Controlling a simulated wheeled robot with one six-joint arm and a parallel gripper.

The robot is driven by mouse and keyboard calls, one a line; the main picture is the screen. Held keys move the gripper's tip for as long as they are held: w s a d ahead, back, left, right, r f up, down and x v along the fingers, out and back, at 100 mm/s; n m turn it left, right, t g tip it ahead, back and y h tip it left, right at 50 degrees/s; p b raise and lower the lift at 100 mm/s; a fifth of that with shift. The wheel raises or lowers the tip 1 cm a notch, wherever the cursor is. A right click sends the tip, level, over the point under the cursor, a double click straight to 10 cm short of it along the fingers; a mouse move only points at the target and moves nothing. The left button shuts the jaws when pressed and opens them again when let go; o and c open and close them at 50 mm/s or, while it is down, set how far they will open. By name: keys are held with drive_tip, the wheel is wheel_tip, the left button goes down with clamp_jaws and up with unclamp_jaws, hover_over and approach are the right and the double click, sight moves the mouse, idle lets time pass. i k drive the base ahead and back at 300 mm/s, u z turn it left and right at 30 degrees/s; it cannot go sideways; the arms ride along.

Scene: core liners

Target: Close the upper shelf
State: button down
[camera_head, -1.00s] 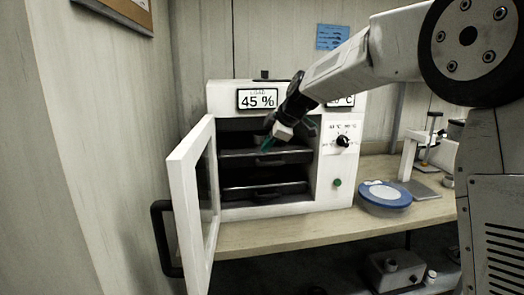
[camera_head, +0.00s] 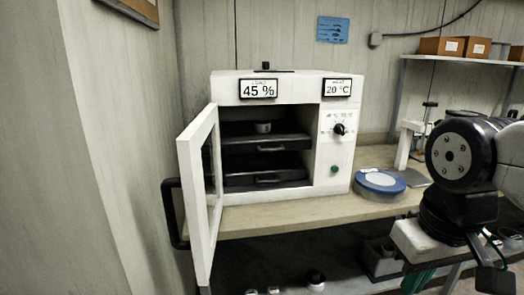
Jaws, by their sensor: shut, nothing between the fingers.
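A white oven (camera_head: 285,82) stands on the bench with its chamber open to view. The upper shelf (camera_head: 240,142), a dark tray with a front handle, sits inside the chamber. Its front lies within the opening, roughly above the front of the lower shelf (camera_head: 240,184); I cannot tell its exact depth. A small pale cup (camera_head: 263,127) stands on the upper shelf. My gripper (camera_head: 418,281) is low at the right, in front of the bench and well apart from the oven. Its teal fingertips are shut and empty, partly cut off by the frame's bottom.
The oven door (camera_head: 197,190) is swung open at the left, with a black handle (camera_head: 175,212). A blue-rimmed round device (camera_head: 380,181) sits right of the oven on the wooden bench (camera_head: 290,216). Boxes (camera_head: 441,46) stand on a wall shelf. Space before the chamber is clear.

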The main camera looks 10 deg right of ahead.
sight(239, 136)
drive_tip(key=z, duration=0.25)
drive_tip(key=k, duration=0.15)
drive_tip(key=u, duration=0.65)
drive_tip(key=i, duration=1.15)
drive_tip(key=z, duration=0.3)
